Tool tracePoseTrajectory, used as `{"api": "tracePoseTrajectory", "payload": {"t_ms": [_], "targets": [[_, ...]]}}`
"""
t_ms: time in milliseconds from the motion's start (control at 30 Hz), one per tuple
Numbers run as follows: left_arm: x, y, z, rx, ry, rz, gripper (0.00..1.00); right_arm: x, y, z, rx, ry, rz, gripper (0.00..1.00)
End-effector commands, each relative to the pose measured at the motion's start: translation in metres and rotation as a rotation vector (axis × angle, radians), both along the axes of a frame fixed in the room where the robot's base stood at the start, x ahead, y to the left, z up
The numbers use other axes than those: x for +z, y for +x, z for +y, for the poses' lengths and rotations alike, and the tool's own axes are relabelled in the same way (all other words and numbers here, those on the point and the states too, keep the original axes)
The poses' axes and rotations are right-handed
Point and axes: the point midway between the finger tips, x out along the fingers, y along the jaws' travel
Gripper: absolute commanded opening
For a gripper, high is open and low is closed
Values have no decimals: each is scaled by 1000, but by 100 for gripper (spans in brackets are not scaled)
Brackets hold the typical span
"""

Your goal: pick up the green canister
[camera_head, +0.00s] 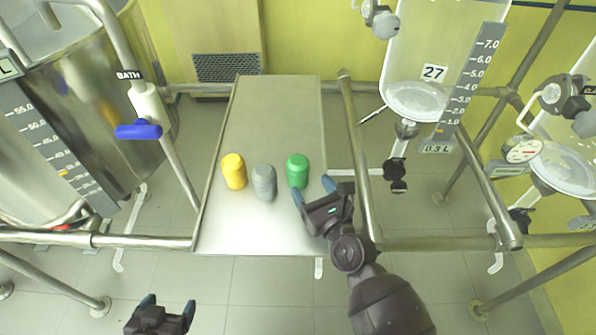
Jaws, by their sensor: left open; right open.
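The green canister (297,170) stands upright on the metal table (265,110), the rightmost of three canisters in a loose row. My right gripper (313,188) is open close to it, on its near right side. The fingertips are blue, one near the canister's base and one to its right. I cannot tell whether either touches it. My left gripper (168,302) is open and empty at the bottom of the view, in front of the table and well away from the canisters.
A grey canister (264,182) stands just left of the green one, and a yellow canister (233,171) further left. Metal rails frame the table. A steel vessel with a blue-handled valve (138,130) is at left, a glass reactor (425,90) at right. The table's far half is clear.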

Motion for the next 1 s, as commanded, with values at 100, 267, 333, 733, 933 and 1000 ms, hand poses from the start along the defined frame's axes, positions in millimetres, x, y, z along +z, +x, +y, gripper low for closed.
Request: {"api": "tracePoseTrajectory", "payload": {"t_ms": [100, 267, 333, 733, 933, 1000], "targets": [[4, 2, 0, -1, 0, -10, 81, 1, 7, 4, 0, 0, 0, 69], [2, -1, 1, -2, 2, -2, 81, 2, 17, 9, 1, 1, 0, 69], [-1, -3, 1, -1, 3, 5, 81, 2, 26, 14, 1, 0, 0, 69], [-8, -6, 2, -1, 5, 19, 81, 2, 62, 32, 0, 0, 1, 69], [-5, -4, 2, -2, 5, 12, 81, 2, 63, 32, 0, 1, 0, 69], [-5, -4, 2, -2, 5, 11, 81, 2, 63, 32, 0, 1, 0, 63]]}}
